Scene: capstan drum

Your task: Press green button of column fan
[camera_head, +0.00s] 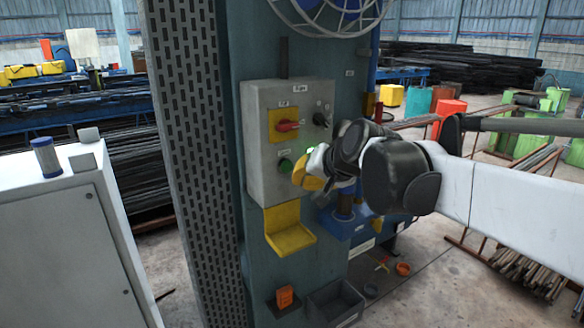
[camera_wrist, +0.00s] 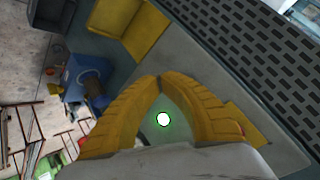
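The column fan's grey control box (camera_head: 262,150) is mounted on a blue-green column (camera_head: 338,70). The green button (camera_head: 285,165) is low on the box's front, below a red rotary switch (camera_head: 287,126) on a yellow plate. My gripper (camera_head: 304,178), with yellow fingers, is just right of the green button in the head view; any gap to the box is hard to judge. In the wrist view my gripper's fingertips (camera_wrist: 159,78) come together with nothing between them. A bright spot with a green glow (camera_wrist: 163,119) shows between the fingers. I cannot make out the button there.
A yellow tray (camera_head: 290,231) sticks out below the box; it also shows in the wrist view (camera_wrist: 130,25). A black knob (camera_head: 321,119) is at the box's upper right. A perforated panel (camera_head: 192,120) is left of the column. A white cabinet (camera_head: 65,240) stands at far left.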

